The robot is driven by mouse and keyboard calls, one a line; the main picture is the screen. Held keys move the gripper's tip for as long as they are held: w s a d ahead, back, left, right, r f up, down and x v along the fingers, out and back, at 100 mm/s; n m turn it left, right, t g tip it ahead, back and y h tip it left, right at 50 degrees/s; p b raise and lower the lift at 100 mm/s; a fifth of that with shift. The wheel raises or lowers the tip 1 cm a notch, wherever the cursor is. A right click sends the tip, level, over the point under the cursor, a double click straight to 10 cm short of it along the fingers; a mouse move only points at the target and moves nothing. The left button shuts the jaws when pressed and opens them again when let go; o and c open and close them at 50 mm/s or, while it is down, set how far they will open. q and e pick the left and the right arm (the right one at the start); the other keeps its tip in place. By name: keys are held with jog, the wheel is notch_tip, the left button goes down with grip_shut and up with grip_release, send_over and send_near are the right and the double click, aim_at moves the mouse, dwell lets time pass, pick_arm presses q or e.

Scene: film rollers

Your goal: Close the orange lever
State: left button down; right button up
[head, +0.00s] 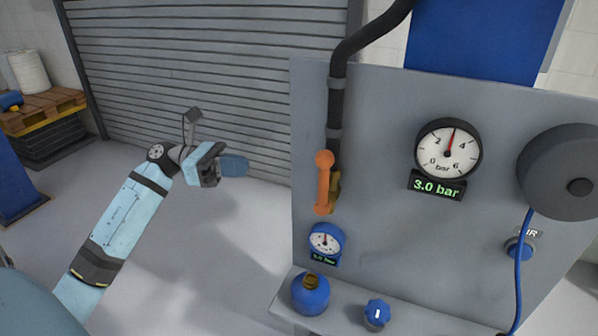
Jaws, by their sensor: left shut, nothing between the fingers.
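The orange lever (323,182) is on the left part of the grey panel (390,120). It stands nearly upright, with a round knob at its top, beside a brass valve body (335,187) on the black pipe (336,107). My left gripper (236,166) is shut and empty. It is in the air to the left of the panel, apart from the lever and at about the height of its knob. My right gripper is not in view.
A large gauge (448,149) sits above a display reading 3.0 bar (437,186). A smaller blue gauge (326,242) is below the lever. A blue bottle-like part (311,294) and blue knob (377,313) are at the ledge. A black reel (565,172) is at right.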

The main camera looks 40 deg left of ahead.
pick_arm(q)
jog(key=shift+s+r+m, duration=0.15)
jog(key=shift+m, duration=0.15)
jog(key=p, duration=0.6)
send_near(323, 184)
jog(key=w+d+r, duration=0.1)
jog(key=w+d, duration=0.3)
jog(key=d, duration=0.1)
jog(key=shift+s+d+r, duration=0.1)
jog(key=shift+s+d, duration=0.1)
jog(key=shift+d, duration=0.05)
jog(key=shift+w+b, duration=0.15)
jog(key=shift+b, duration=0.15)
